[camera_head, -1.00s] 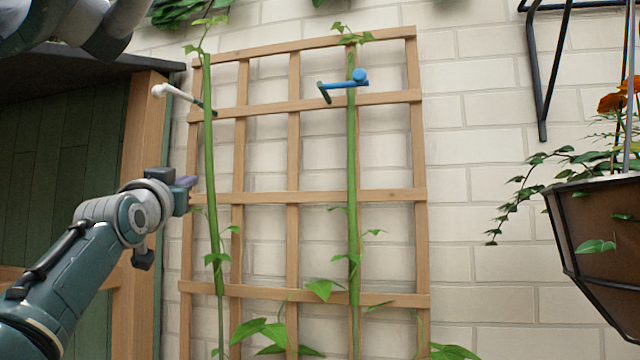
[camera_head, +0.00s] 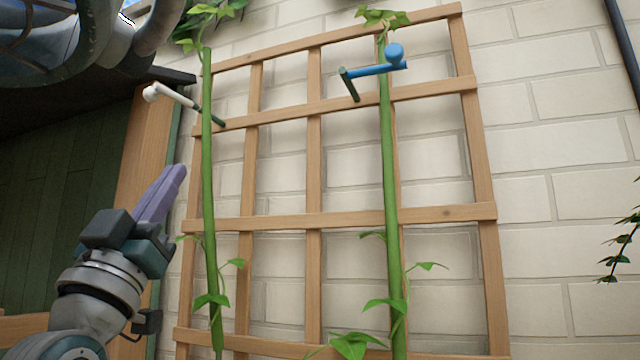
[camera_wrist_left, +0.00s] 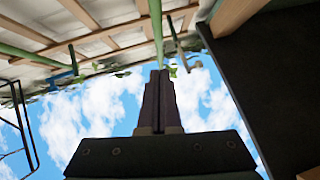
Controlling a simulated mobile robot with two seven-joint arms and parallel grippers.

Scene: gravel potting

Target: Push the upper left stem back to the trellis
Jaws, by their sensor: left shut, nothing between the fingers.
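The left stem (camera_head: 208,180) is a green stalk that runs up the left side of the wooden trellis (camera_head: 340,218), with leaves at its top (camera_head: 203,20). Its upper part looks close to the trellis; the exact gap is hard to tell. My left gripper (camera_head: 172,178) is shut and empty, its purple fingers pointing up, just left of the stem with a visible gap. In the left wrist view, the shut fingers (camera_wrist_left: 160,78) point up beneath a green stem (camera_wrist_left: 156,25) and the trellis (camera_wrist_left: 70,45). My right gripper is not in view.
A white-tipped peg (camera_head: 172,98) with a dark green end reaches to the left stem. A second stem (camera_head: 389,190) has a blue peg (camera_head: 375,69) across it. A dark cabinet (camera_head: 60,170) stands left. The brick wall (camera_head: 560,150) is behind.

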